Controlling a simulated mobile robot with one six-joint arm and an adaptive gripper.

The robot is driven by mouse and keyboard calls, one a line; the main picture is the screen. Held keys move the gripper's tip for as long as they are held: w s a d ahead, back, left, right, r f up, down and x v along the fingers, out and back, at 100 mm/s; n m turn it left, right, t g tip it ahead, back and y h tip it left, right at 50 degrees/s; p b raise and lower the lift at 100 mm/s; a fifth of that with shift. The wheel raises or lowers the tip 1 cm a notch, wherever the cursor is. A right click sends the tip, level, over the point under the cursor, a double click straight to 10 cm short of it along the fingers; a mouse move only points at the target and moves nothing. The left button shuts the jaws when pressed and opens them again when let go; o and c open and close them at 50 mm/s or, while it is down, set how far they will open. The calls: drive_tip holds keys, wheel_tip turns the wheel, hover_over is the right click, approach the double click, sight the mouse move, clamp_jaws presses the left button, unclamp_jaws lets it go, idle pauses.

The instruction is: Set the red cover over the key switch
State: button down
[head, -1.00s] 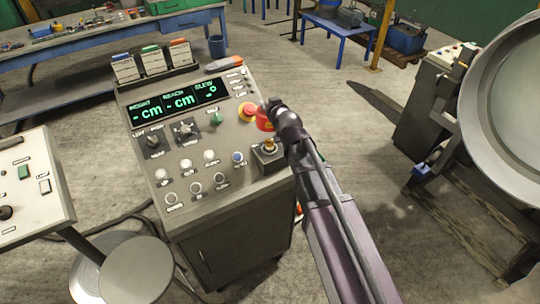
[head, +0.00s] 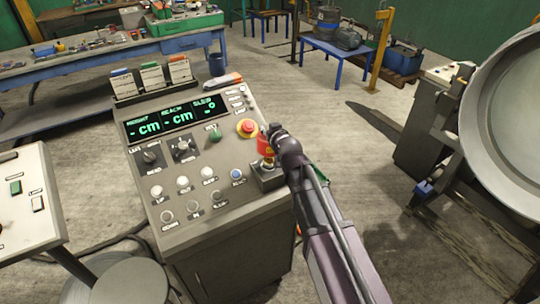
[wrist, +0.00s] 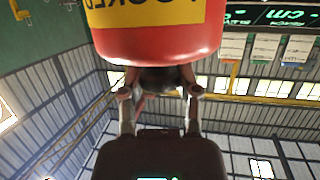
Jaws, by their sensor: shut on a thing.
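My gripper (head: 276,134) is shut on the red cover (head: 264,146), at the right side of the grey control console. In the wrist view the cover (wrist: 155,40) is large, with a yellow label band, and the two fingers (wrist: 160,92) are at its near end. The key switch (head: 267,163) has a brass-coloured top and sits on a small dark box at the console's right edge. The cover is right above the key switch in the head view. I cannot tell whether they touch. My gripper partly hides the cover.
A red emergency button with a yellow ring (head: 247,128) is close left of the cover. A green knob (head: 214,134) and a blue button (head: 236,174) are farther left. The display (head: 172,118) runs along the console's back.

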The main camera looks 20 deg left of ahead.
sight(269, 148)
drive_tip(key=shift+f+b, duration=2.25)
drive_tip(key=shift+f, duration=0.35)
drive_tip(key=shift+f+b, duration=1.85)
drive_tip(key=shift+f, duration=0.15)
drive_tip(key=shift+c, duration=1.6)
unclamp_jaws()
drive_tip(key=shift+r, duration=0.25)
drive_tip(key=p+v, duration=0.3)
drive_tip(key=v, duration=0.9)
drive_tip(key=shift+p, duration=0.3)
